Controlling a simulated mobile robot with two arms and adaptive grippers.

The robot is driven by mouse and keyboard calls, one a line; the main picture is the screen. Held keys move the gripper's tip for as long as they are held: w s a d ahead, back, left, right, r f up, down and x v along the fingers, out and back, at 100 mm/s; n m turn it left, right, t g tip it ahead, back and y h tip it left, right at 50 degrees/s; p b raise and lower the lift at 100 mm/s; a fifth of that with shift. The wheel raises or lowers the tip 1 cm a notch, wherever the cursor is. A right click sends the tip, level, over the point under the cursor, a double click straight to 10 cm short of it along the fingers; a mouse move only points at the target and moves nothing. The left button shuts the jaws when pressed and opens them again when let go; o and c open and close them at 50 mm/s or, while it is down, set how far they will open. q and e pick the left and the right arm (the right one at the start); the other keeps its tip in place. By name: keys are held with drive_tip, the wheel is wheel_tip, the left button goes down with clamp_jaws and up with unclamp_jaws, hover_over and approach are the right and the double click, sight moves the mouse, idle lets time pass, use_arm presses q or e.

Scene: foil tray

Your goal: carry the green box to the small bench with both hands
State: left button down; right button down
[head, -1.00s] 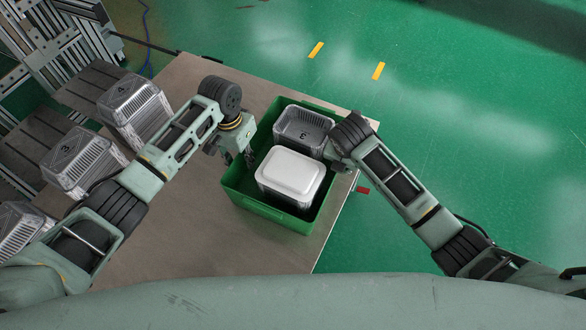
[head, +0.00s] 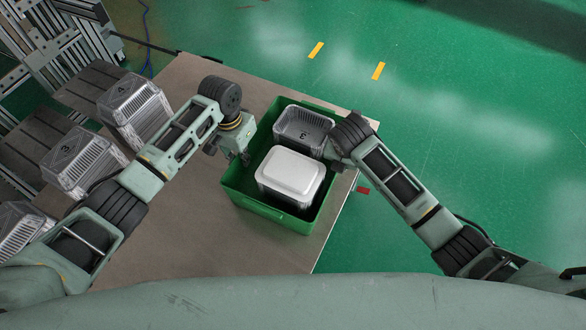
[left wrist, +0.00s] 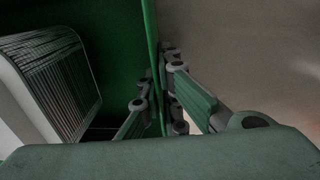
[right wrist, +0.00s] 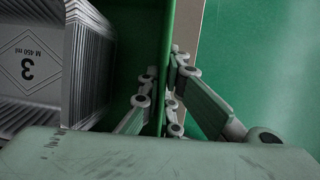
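The green box (head: 262,207) stands on a brown table. It holds a foil tray with a white lid (head: 291,174) and an open foil tray (head: 303,126) marked 3. My left gripper (head: 246,157) is at the box's left wall; in the left wrist view its fingers (left wrist: 160,92) are shut with the green wall (left wrist: 150,28) between them. My right gripper (right wrist: 162,92) is shut on the opposite wall (right wrist: 170,45); its fingers are mostly hidden by the arm in the head view. I cannot make out the small bench.
The brown table top (head: 180,225) is bare left of the box. Several foil trays, one at the upper left (head: 134,105), stand on racks beside the table. Green floor (head: 460,130) with yellow marks lies open to the right. A small red thing (head: 363,190) shows by the table edge.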

use_arm(q)
drive_tip(key=shift+w+r, duration=0.15)
drive_tip(key=shift+r, duration=0.1)
use_arm(e)
drive_tip(key=shift+w+r, duration=0.15)
drive_tip(key=shift+r, duration=0.1)
